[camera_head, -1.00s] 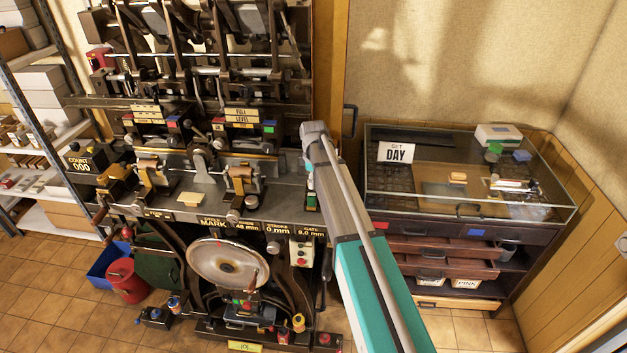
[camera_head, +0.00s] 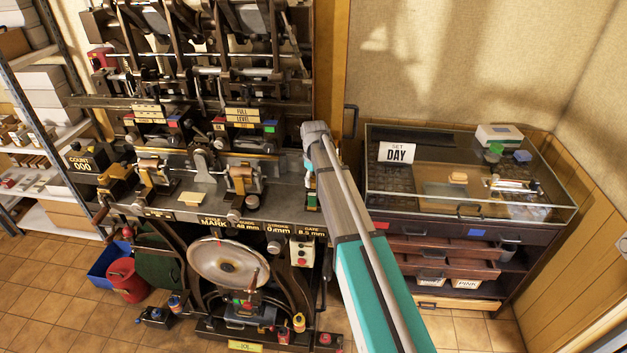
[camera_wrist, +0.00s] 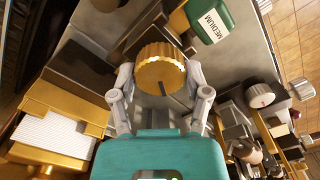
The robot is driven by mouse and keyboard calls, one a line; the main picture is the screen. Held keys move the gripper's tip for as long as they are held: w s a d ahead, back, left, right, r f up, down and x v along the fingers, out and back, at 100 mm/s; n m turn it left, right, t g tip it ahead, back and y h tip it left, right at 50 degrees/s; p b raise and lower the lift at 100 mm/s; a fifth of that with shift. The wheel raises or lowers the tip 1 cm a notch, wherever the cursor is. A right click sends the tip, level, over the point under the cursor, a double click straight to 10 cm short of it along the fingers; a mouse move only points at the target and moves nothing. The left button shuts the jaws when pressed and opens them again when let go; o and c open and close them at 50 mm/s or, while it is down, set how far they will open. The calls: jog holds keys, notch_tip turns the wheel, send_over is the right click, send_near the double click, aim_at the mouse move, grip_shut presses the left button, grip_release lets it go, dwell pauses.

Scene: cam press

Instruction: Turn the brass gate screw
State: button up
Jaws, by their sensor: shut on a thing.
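The brass gate screw (camera_wrist: 160,68) is a round knurled gold knob with a dark mark line on its face, in the upper middle of the wrist view. My gripper (camera_wrist: 160,84) has its two grey fingers on either side of the knob, shut on it. In the head view my arm hides the screw and most of the gripper. The gate readout (camera_head: 312,233) on the front of the press seems to show 8.5 mm, in small print.
A green block labelled MEDIUM (camera_wrist: 208,22) stands just beyond the knob. A white-faced knob (camera_wrist: 260,96) lies to the right. A gold block with a white ribbed stack (camera_wrist: 48,134) is at the left. A glass-topped cabinet (camera_head: 470,218) stands right of the press.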

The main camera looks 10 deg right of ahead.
jog(key=m, duration=0.4)
jog(key=shift+m, duration=0.4)
jog(key=m, duration=0.3)
jog(key=shift+m, duration=0.3)
jog(key=m, duration=0.3)
jog(key=shift+m, duration=2.1)
jog(key=o, duration=1.1)
jog(key=shift+o, duration=0.2)
jog(key=shift+r, duration=0.1)
